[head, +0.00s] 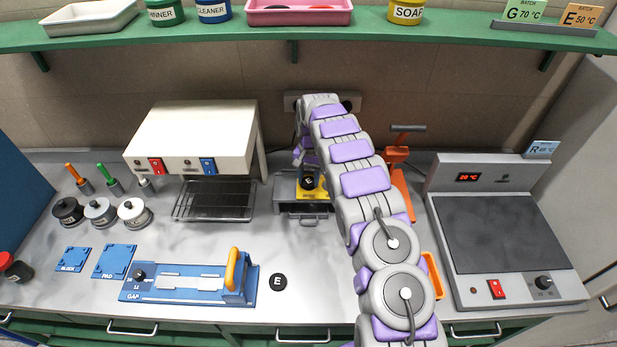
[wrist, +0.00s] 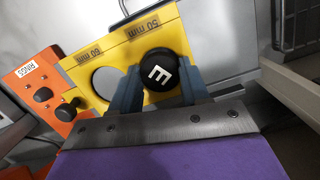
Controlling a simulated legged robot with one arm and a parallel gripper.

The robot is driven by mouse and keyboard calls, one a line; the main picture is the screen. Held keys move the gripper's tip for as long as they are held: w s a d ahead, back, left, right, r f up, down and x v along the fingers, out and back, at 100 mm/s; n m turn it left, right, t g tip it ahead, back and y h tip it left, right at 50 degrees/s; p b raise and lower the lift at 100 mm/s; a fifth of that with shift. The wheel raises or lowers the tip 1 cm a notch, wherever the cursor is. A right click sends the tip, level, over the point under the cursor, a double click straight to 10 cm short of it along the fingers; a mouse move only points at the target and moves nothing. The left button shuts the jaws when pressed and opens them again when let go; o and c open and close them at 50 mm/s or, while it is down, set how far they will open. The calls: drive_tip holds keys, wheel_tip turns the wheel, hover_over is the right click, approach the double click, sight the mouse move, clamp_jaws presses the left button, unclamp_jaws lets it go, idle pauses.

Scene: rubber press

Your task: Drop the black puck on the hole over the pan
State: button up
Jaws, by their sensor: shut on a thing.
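My gripper (wrist: 158,88) is shut on a black puck (wrist: 158,70) marked with a white E. The puck also shows in the head view (head: 308,182), over the yellow plate (head: 322,192). In the wrist view the yellow plate (wrist: 130,52) carries the labels 50 mm and 60 mm. An open round hole (wrist: 105,83) shows by the 60 mm label. The puck covers the spot by the 50 mm label, so any hole there is hidden. I cannot tell whether the puck touches the plate. A grey metal unit with a handle (head: 303,212) stands below the plate; the pan is not clearly seen.
A second black E puck (head: 278,282) lies on the bench beside the blue gap fixture (head: 180,284). An orange press (head: 398,180) stands right of the yellow plate. A wire rack (head: 214,200) is at its left, and a hot plate (head: 505,235) is far right.

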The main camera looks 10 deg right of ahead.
idle(0.4)
drive_tip(key=o, duration=1.1)
drive_tip(key=shift+r+p, duration=0.9)
drive_tip(key=shift+r, duration=2.5)
drive_tip(key=shift+r, duration=0.1)
